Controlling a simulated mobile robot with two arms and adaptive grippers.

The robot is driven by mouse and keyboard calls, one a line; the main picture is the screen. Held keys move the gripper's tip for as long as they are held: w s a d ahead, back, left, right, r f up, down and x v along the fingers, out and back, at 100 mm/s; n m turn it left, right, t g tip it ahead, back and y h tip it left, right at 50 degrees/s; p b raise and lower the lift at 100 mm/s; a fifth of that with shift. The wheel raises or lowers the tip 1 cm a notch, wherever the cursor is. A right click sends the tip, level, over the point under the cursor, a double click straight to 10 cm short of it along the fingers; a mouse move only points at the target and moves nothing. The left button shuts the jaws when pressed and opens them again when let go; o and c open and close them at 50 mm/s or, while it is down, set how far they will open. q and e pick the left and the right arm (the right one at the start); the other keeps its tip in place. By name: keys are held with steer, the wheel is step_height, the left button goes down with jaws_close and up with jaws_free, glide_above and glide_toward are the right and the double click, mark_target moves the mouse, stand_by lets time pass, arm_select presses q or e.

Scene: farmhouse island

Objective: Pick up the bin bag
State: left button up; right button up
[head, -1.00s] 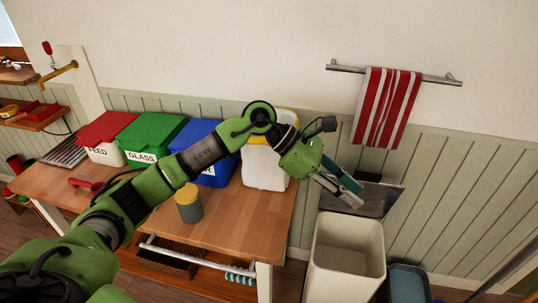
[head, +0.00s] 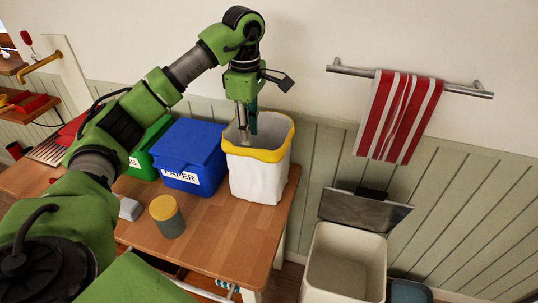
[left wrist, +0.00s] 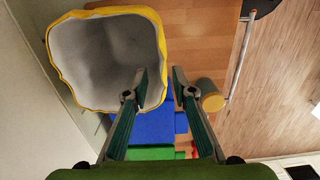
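The bin bag (head: 258,178) is white with a yellow rim and stands upright and open at the right end of the wooden table. My left gripper (head: 247,130) points down at its mouth, with the fingers at rim height. In the left wrist view the bag (left wrist: 95,60) gapes at upper left, grey inside. There the left gripper (left wrist: 160,82) is open, with one finger over the bag's mouth and the other just outside the yellow rim. I cannot tell whether a finger touches the bag. My right gripper is not in view.
A blue paper box (head: 188,157) stands left of the bag, with a green box (head: 148,147) beyond it. A yellow-lidded canister (head: 167,217) stands in front. An open cream bin (head: 345,262) stands right of the table. A striped towel (head: 399,115) hangs on the wall.

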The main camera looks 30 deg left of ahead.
mark_target(248, 148)
arm_select(q)
steer(key=f, duration=0.2)
steer(key=f+p, duration=0.1)
steer(key=f, duration=0.2)
steer(key=s+f+p, duration=0.1)
steer(key=f, duration=0.1)
steer(key=shift+f, duration=0.25)
step_height(248, 148, down, 6)
steer(key=p, duration=0.2)
steer(key=shift+a+r+p, duration=0.15)
steer(key=shift+p, duration=0.15)
jaws_close()
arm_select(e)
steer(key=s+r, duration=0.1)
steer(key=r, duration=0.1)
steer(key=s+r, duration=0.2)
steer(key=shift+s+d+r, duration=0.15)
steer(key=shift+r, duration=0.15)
